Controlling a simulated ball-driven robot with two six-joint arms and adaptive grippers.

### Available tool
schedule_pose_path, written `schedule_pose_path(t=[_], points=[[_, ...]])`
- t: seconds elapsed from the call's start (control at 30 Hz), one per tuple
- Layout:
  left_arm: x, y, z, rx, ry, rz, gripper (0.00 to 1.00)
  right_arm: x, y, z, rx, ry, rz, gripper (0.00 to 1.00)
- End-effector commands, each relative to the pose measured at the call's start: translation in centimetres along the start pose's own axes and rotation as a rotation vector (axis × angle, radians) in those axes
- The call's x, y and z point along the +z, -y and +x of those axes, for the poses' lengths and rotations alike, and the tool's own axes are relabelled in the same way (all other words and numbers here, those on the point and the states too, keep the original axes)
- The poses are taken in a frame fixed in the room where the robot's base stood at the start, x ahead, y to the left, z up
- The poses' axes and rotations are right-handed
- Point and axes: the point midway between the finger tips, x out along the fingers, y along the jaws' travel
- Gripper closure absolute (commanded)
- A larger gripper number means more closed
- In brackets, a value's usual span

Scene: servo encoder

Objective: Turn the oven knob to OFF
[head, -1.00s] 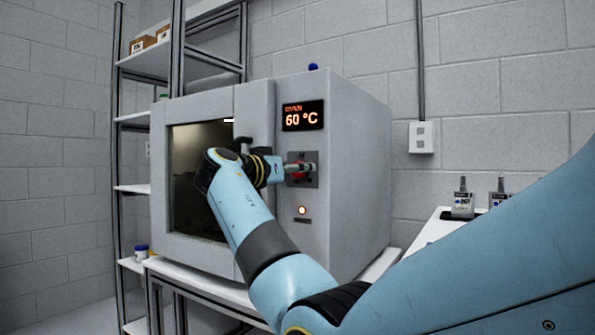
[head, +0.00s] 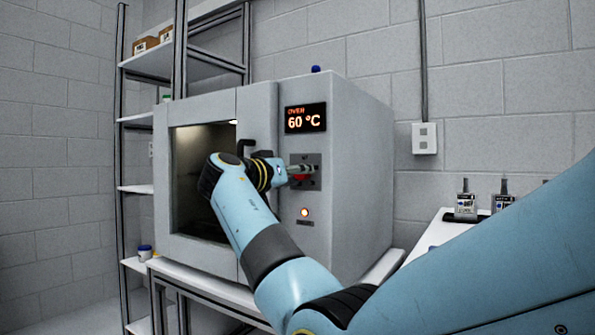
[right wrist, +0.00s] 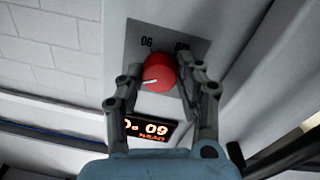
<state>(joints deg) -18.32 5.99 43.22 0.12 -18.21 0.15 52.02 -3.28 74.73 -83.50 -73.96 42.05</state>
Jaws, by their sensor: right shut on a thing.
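The oven (head: 355,160) is a large grey box with a glass door on its left and a control panel on its right. Its display (head: 305,118) reads 60 °C in orange. The red knob (right wrist: 159,72) sits on a grey plate (right wrist: 143,40), with a white pointer mark toward the lower left of the right wrist view. My right gripper (right wrist: 158,82) has its fingers on either side of the knob, shut on it. In the head view the right gripper (head: 302,170) reaches the knob from the left and partly hides it. My left gripper is not in view.
The oven door handle (head: 246,145) is close beside my right wrist. A lit round button (head: 305,212) is below the knob. A metal shelf (head: 145,118) stands at the left. A white table (head: 432,236) with small devices (head: 466,204) is at the right.

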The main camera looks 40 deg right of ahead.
Motion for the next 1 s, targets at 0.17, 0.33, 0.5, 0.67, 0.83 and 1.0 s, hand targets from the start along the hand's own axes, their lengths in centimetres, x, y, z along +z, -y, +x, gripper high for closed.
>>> schedule_pose_path(t=[0.17,0.33,0.5,0.67,0.83,1.0], points=[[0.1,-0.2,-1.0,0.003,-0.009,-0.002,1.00,-0.3,-0.1,0.0,0.000,-0.009,-0.143,0.97],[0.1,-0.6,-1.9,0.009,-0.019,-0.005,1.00,-0.3,-0.1,0.0,0.001,-0.017,-0.305,0.97],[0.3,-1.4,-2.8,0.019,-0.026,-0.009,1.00,-0.3,-0.1,0.0,0.003,-0.025,-0.466,0.97],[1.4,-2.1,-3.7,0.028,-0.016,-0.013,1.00,-0.3,-0.1,-0.1,0.003,-0.034,-0.619,0.97],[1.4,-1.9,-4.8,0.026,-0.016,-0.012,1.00,-0.2,-0.1,-0.1,0.004,-0.042,-0.771,0.97],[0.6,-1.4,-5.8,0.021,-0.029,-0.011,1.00,-0.1,-0.1,-0.1,0.006,-0.049,-0.901,0.97]])
